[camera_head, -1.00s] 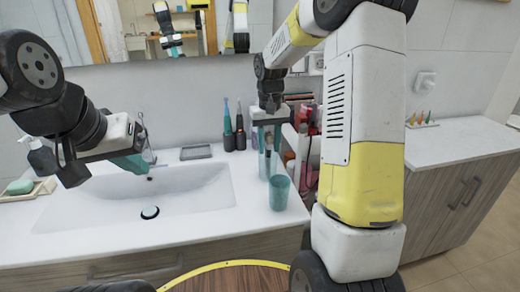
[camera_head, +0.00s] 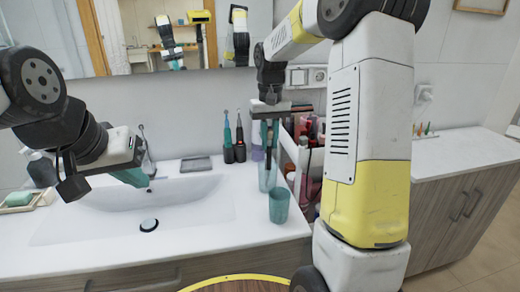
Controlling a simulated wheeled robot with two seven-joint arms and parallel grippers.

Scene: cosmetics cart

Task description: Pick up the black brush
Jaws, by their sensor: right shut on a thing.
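My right gripper (camera_head: 269,130) is above a clear glass (camera_head: 267,180) on the right end of the sink counter, fingers pointing down. It is shut on the thin black brush (camera_head: 270,153), which hangs upright below the fingers. The brush's lower end is at or inside the glass; I cannot tell exactly. My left gripper (camera_head: 102,183) is open and empty over the left side of the basin, with a teal pad showing on one finger.
A teal cup (camera_head: 279,206) stands just in front of the glass. Two electric toothbrushes (camera_head: 233,140) stand behind it. A white cart (camera_head: 290,150) with bottles is close on the right. A soap dish (camera_head: 18,202) is at far left.

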